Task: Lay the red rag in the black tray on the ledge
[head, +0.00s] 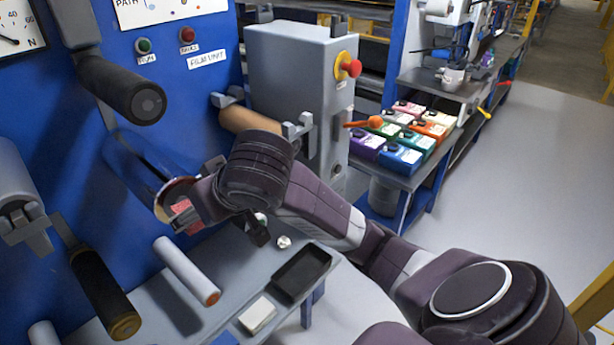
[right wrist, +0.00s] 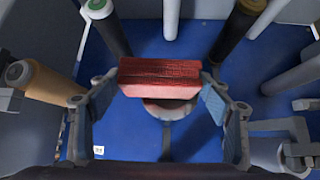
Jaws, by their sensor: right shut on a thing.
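The red rag (right wrist: 160,77) is a folded block held between the fingers of my right gripper (right wrist: 160,100) in the right wrist view. In the head view the rag (head: 181,207) shows as a small red patch at the tip of my right gripper (head: 185,215), close to the end of a roller on the blue panel. The black tray (head: 322,255) lies on the grey ledge (head: 225,262), below and to the right of the gripper, and looks empty. My left gripper is not in view.
Several rollers, such as a pale one (head: 187,270) and a black one (head: 103,292), stick out from the blue panel (head: 130,180) around the gripper. A white block (head: 257,315) lies on the ledge beside the tray. A grey box with a red button (head: 352,68) stands behind my arm.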

